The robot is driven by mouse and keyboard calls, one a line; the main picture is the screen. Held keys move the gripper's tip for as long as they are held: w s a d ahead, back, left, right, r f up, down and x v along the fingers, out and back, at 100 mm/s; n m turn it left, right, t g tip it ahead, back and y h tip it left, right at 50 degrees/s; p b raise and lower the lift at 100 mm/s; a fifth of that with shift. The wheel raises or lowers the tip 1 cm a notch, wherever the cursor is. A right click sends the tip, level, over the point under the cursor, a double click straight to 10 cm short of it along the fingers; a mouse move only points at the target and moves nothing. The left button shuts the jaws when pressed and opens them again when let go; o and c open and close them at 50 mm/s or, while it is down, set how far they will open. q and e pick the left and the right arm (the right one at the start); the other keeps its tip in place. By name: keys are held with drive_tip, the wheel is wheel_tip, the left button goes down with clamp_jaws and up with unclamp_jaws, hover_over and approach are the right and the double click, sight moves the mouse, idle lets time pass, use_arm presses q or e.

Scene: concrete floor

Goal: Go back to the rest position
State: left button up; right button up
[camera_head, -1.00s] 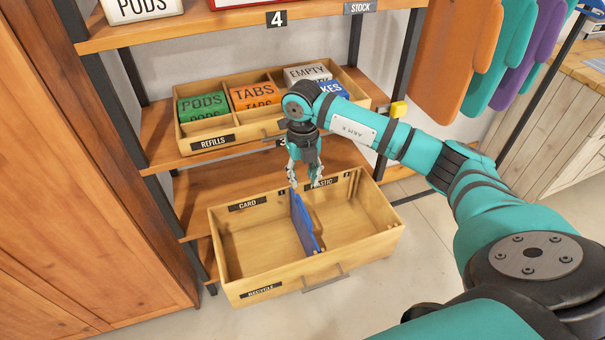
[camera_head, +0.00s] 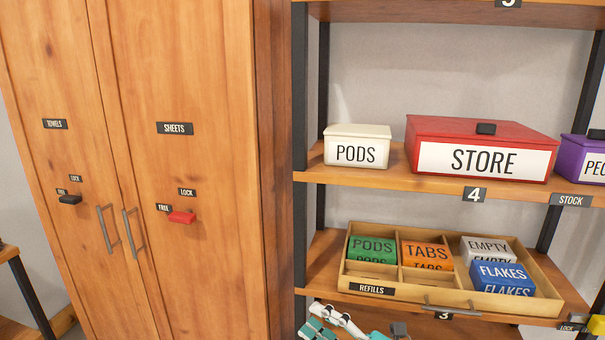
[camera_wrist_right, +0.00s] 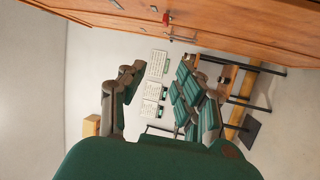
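My right gripper (camera_head: 338,322) shows only in part at the bottom edge of the head view, below the refills drawer. In the right wrist view its two fingers (camera_wrist_right: 158,74) are spread apart, with nothing between them. The rest of the right arm is mostly out of the head view. My left gripper is in neither view.
A wooden cabinet (camera_head: 190,260) with closed doors stands at the left. The refills drawer (camera_head: 400,290) holds green, orange, white and blue boxes. A white PODS box (camera_head: 357,146) and a red STORE box (camera_head: 480,145) sit on the shelf above.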

drive_tip(key=w+d+f+m+t+h, duration=0.1)
drive_tip(key=d+f+m+t+h, duration=0.2)
drive_tip(key=d+m+t+h, duration=0.9)
drive_tip(key=s+d+f+m+g+h, duration=0.5)
drive_tip(key=d+f+m+g+h, duration=0.1)
drive_tip(key=f+m+g, duration=0.4)
drive_tip(key=s+f+m+g+y, duration=0.1)
drive_tip(key=s+f+m+g, duration=0.1)
drive_tip(key=s+f+g, duration=0.6)
drive_tip(key=s+f+m+g, duration=0.15)
drive_tip(key=s+f, duration=0.25)
drive_tip(key=s, duration=0.8)
wheel_tip(320, 180, down, 28)
drive_tip(key=s+g, duration=0.2)
drive_tip(key=s, duration=0.1)
drive_tip(key=s+d+f, duration=0.2)
drive_tip(key=s+f, duration=1.2)
drive_tip(key=s, duration=0.1)
drive_tip(key=shift+s+d+g, duration=0.2)
drive_tip(key=shift+s+g, duration=0.15)
drive_tip(key=shift+s, duration=0.05)
